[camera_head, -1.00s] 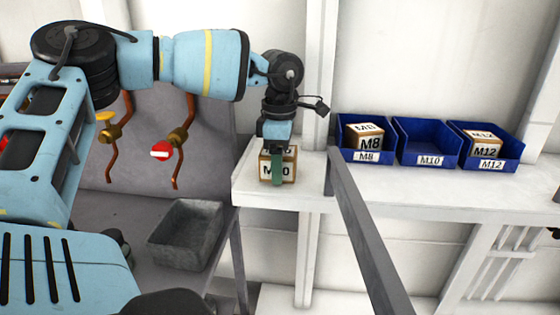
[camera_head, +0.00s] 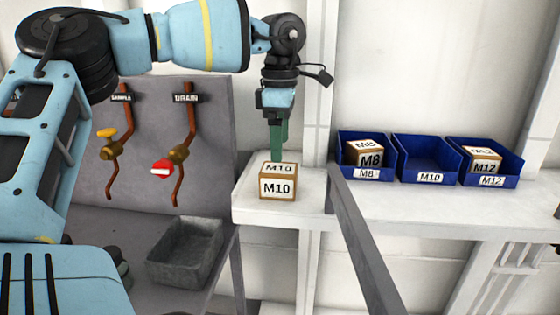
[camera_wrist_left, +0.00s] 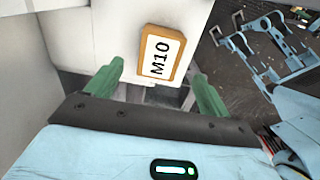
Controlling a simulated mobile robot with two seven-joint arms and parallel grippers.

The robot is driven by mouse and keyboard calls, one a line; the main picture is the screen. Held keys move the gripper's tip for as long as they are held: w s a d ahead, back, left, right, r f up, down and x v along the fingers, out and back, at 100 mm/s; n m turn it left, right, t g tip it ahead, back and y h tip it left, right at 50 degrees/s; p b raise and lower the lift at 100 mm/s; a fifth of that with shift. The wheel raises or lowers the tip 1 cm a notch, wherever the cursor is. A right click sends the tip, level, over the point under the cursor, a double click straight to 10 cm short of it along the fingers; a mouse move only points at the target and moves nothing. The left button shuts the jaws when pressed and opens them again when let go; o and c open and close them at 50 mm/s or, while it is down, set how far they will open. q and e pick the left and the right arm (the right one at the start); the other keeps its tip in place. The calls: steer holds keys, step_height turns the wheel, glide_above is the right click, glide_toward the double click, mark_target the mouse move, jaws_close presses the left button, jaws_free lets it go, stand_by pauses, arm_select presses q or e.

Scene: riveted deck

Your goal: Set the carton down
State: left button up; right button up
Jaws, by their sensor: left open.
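The M10 carton (camera_head: 278,182), brown with white labels, stands upright on the left end of the white shelf (camera_head: 300,208). My left gripper (camera_head: 278,155) is above and just behind the carton, its green fingers pointing down. In the left wrist view the carton (camera_wrist_left: 160,56) shows beyond the two spread green fingers of the gripper (camera_wrist_left: 155,85), with nothing held between them. My right gripper is not in view.
Blue bins labelled M8 (camera_head: 366,174), M10 (camera_head: 430,177) and M12 (camera_head: 492,182) stand on the shelf to the right. The M10 bin is empty; the other two hold cartons. A grey rail (camera_head: 365,240) crosses in front of the shelf. A grey tray (camera_head: 185,262) sits lower left.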

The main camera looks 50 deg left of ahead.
arm_select(q)
steer(key=shift+r, duration=1.45)
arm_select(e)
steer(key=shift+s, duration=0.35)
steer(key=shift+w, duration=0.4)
arm_select(q)
steer(key=shift+c, duration=0.4)
